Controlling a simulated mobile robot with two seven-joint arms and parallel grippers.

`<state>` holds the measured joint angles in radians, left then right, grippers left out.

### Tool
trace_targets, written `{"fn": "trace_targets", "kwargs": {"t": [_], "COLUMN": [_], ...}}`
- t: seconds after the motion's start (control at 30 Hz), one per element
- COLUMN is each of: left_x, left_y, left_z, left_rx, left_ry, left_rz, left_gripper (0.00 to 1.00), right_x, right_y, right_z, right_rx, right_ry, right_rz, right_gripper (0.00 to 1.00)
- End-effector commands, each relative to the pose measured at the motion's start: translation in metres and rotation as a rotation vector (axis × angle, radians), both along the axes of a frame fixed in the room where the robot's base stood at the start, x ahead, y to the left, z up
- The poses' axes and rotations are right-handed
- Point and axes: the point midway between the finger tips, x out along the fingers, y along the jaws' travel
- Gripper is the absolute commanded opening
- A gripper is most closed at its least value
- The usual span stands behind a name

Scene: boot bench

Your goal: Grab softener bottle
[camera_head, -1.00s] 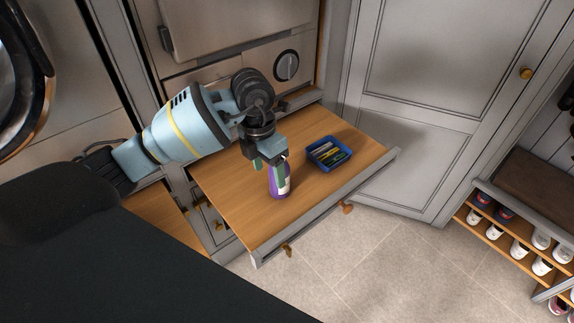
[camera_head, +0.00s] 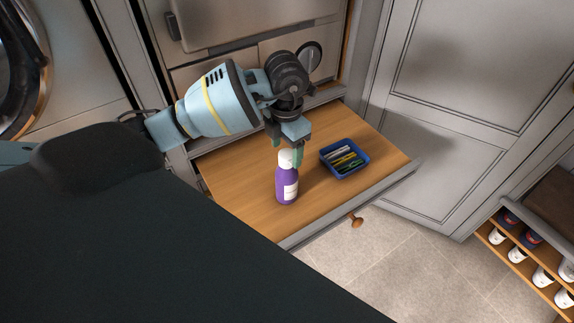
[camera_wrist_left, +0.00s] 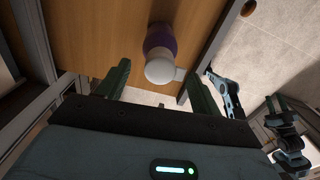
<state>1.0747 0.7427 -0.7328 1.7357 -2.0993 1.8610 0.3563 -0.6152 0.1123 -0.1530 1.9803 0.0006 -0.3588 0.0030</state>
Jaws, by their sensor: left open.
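The softener bottle (camera_head: 287,189) is purple with a white label and a white cap, and stands upright on the wooden pull-out board (camera_head: 236,183). My left gripper (camera_head: 287,151) is open at the height of the cap, on its far side in the head view. In the left wrist view the bottle (camera_wrist_left: 161,42) lies ahead, its white cap roughly between the open fingers (camera_wrist_left: 160,90); I see no grip on it. What seems to be my right gripper (camera_wrist_left: 283,104) shows at the right edge of the left wrist view; its jaws are unclear.
A blue tray (camera_head: 364,171) with several slim items stands right of the bottle on the board. A grey front with a round knob (camera_head: 356,220) edges the board. A grey cabinet door (camera_head: 430,160) stands behind, and a shoe rack (camera_head: 505,243) is at the right.

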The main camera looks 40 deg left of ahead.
Motion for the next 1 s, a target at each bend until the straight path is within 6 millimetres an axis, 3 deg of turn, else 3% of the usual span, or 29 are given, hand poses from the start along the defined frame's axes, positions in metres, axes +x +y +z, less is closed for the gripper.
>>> {"fn": "trace_targets", "kwargs": {"t": [0.13,0.43,0.73,1.0], "left_x": [0.000,0.000,0.001,0.001], "left_y": [0.000,0.000,0.000,0.000], "left_z": [-0.008,-0.046,-0.051,-0.051], "left_rx": [-0.002,-0.002,-0.001,0.000], "left_ry": [0.002,0.002,-0.002,-0.001], "left_rz": [-0.001,-0.001,-0.001,-0.001], "left_gripper": [0.65,0.65,0.65,0.33], "right_x": [0.006,0.008,0.008,0.008], "right_y": [0.001,0.000,0.000,-0.001], "right_z": [0.004,0.007,0.007,0.007], "right_rx": [0.002,0.002,0.001,-0.002], "right_ry": [-0.014,-0.021,-0.021,-0.021], "right_rz": [-0.001,-0.002,-0.001,0.003], "right_gripper": [0.36,0.36,0.36,0.36]}}
